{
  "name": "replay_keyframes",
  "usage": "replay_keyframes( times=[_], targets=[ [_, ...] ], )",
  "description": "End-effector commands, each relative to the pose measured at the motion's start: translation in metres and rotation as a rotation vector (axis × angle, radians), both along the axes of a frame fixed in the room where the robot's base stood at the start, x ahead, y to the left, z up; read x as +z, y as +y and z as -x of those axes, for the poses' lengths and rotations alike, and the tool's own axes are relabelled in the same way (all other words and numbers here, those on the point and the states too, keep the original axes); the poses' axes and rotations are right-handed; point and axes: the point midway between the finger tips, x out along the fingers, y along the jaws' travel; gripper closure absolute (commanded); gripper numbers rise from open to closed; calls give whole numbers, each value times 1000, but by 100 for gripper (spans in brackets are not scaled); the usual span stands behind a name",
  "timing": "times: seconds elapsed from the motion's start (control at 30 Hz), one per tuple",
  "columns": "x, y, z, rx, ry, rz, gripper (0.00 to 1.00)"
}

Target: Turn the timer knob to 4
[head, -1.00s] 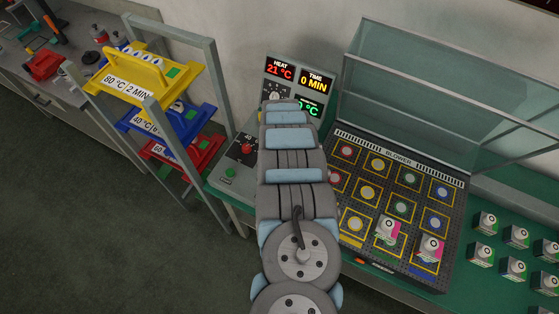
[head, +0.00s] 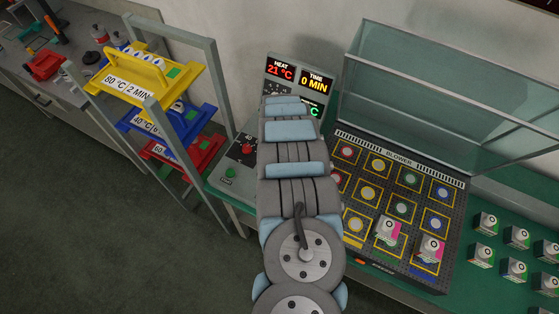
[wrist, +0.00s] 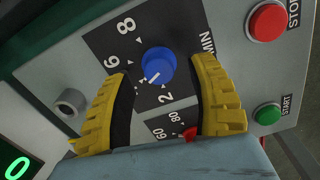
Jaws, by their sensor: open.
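The timer knob (wrist: 158,67) is blue, on a black dial plate marked MIN in the wrist view. Its white pointer line points to the lower left, between the visible 6 and 2. The 4 is not visible; the left finger covers part of the plate there. My gripper (wrist: 161,70) is open, its yellow fingers on either side of the knob, with no clear contact visible. In the head view my arm hides the knob and gripper. The time display (head: 317,82) there reads 0 MIN.
A red STOP button (wrist: 268,22) and green START button (wrist: 268,114) sit right of the dial. A second dial with a red knob (wrist: 190,133) lies below, partly hidden. A grey round fitting (wrist: 70,101) is at left. The blower table (head: 398,160) stands right of my arm.

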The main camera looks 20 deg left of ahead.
Motion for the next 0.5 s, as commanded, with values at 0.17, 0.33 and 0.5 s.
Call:
replay_keyframes(
  times=[0.17, 0.33, 0.5],
  targets=[
    [19, -2, 0, 0, -1, 3, 42],
    [37, -1, -2, 0, -4, 2, 42],
    [53, -1, 0, 0, 0, 3, 42]
  ],
)
